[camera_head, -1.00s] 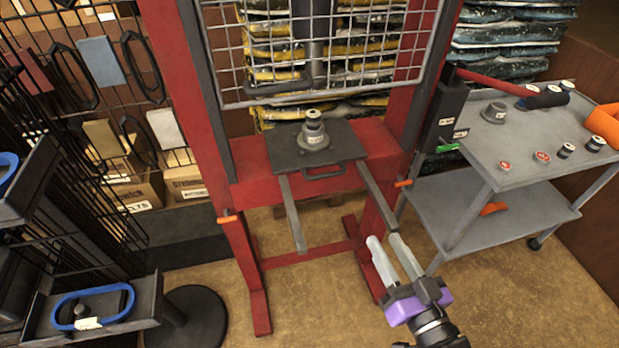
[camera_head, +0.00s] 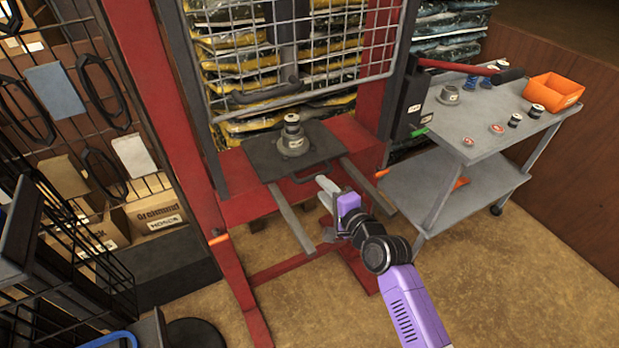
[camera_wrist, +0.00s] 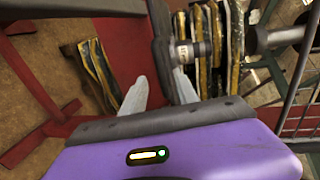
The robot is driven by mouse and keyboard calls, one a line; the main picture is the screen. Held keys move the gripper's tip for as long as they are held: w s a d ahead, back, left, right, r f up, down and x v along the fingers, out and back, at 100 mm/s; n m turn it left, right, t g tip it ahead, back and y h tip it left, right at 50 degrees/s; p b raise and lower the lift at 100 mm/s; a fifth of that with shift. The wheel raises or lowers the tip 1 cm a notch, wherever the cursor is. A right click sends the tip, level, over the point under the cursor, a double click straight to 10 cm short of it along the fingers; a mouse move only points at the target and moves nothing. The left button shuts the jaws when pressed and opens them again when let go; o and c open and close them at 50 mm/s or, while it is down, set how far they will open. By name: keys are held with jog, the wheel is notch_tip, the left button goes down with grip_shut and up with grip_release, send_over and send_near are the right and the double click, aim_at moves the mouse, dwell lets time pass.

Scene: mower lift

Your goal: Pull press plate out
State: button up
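The press plate (camera_head: 256,158) is a dark flat plate with a loop handle (camera_head: 308,177) on its front edge. It sits on the red press frame under the wire guard, with a grey stepped part (camera_head: 292,138) on top. In the wrist view the plate (camera_wrist: 161,55) appears nearly edge-on, as a dark bar between my fingers. My gripper (camera_head: 324,186) is in front of the plate, its fingertips by the handle. In the wrist view my gripper (camera_wrist: 158,92) has its two pale fingers apart, one on each side of the plate's line. Contact with the handle cannot be told.
Two grey rails (camera_head: 292,220) jut forward from the press, on either side of my gripper. The raised wire guard (camera_head: 290,60) hangs above the plate. A grey cart (camera_head: 480,125) stands at right, a black rack at left. The floor in front is mostly clear.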

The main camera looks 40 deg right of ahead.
aim_at(312, 176)
jog(key=x, duration=0.7)
grip_shut()
dwell(1.4)
